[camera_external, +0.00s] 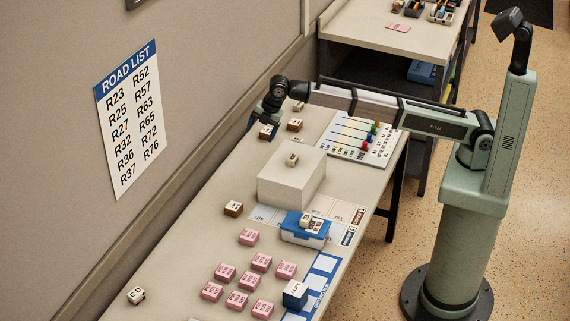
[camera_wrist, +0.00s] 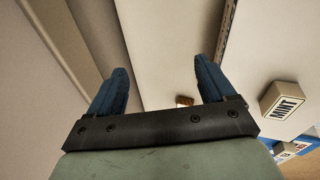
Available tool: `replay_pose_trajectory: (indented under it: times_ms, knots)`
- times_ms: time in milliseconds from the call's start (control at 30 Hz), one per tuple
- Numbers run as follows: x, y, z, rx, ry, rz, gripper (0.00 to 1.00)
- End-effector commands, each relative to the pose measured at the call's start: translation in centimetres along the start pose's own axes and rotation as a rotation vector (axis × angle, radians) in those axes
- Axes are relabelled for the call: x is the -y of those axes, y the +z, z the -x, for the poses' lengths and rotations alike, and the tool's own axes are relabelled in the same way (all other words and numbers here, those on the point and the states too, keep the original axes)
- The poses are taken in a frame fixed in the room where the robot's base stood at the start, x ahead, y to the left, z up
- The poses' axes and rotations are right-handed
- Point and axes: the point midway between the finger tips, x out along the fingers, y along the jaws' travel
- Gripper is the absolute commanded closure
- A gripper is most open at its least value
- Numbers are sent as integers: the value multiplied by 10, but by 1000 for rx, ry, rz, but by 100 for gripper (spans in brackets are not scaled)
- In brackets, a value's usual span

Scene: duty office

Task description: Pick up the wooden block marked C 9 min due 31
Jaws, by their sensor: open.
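My gripper (camera_external: 256,124) hangs over the far left part of the long table, close to the wall. In the wrist view my gripper (camera_wrist: 164,76) is open, its two blue fingers apart with nothing held between them. A small brown-sided wooden block (camera_external: 266,132) stands just below the fingers, partly covered by them, and another (camera_external: 294,125) stands to its right. In the wrist view a small brown block (camera_wrist: 184,100) shows low between the fingers, partly hidden by the gripper's dark bar. No marking C 9 min due 31 can be read on any block.
A white box (camera_external: 291,178) carries a light block marked MINT (camera_wrist: 283,105). A board with coloured pegs (camera_external: 360,138) lies to its right. A brown block (camera_external: 233,209), a blue-and-white box (camera_external: 305,232) and several pink blocks (camera_external: 249,237) stand nearer. A pale block (camera_external: 137,295) is at front left.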

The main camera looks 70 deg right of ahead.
Motion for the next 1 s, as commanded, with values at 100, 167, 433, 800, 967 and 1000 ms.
replay_pose_trajectory:
  times_ms: [100,167,433,800,967,1000]
  knots:
    - [-3,65,-1,32,-57,-21,17]
    - [-2,95,-1,45,-87,-29,17]
    - [14,222,7,73,-220,-64,17]
    - [38,311,18,70,-325,-89,17]
    - [44,316,8,69,-331,-90,17]
    - [46,316,2,69,-331,-90,17]
